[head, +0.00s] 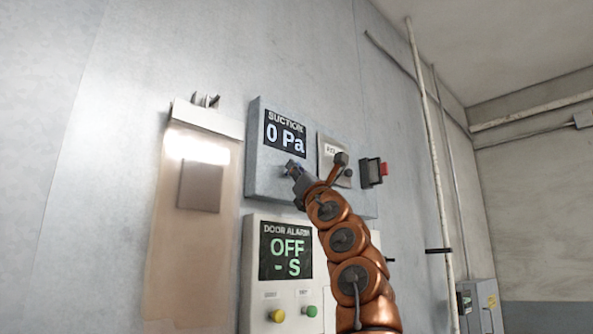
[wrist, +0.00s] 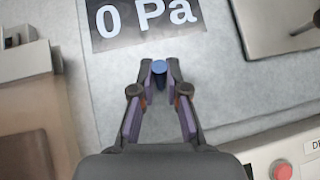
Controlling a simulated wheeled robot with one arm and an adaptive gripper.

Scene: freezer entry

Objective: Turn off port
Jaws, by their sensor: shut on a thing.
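The grey suction box (head: 262,180) is on the wall, and its dark display (head: 286,134) reads "SUCTION 0 Pa". The display also shows at the top of the wrist view (wrist: 143,17). My gripper (head: 293,170) is at the box's front, just below the display. In the wrist view its fingertips (wrist: 159,70) are closed around a small blue knob (wrist: 159,67) standing out from the box face. The fingers hide the knob's lower part. A pale plate (head: 328,151) with a small label, too small to read, is on the box to the right. No part is clearly readable as "port".
Below hangs a door alarm box (head: 252,290) reading "OFF - S", with yellow (head: 277,316) and green (head: 310,311) buttons. A dark switch with a red part (head: 383,169) juts out at the box's right. A translucent hanging panel (head: 165,260) is at left. Pipes (head: 436,180) run up the right wall.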

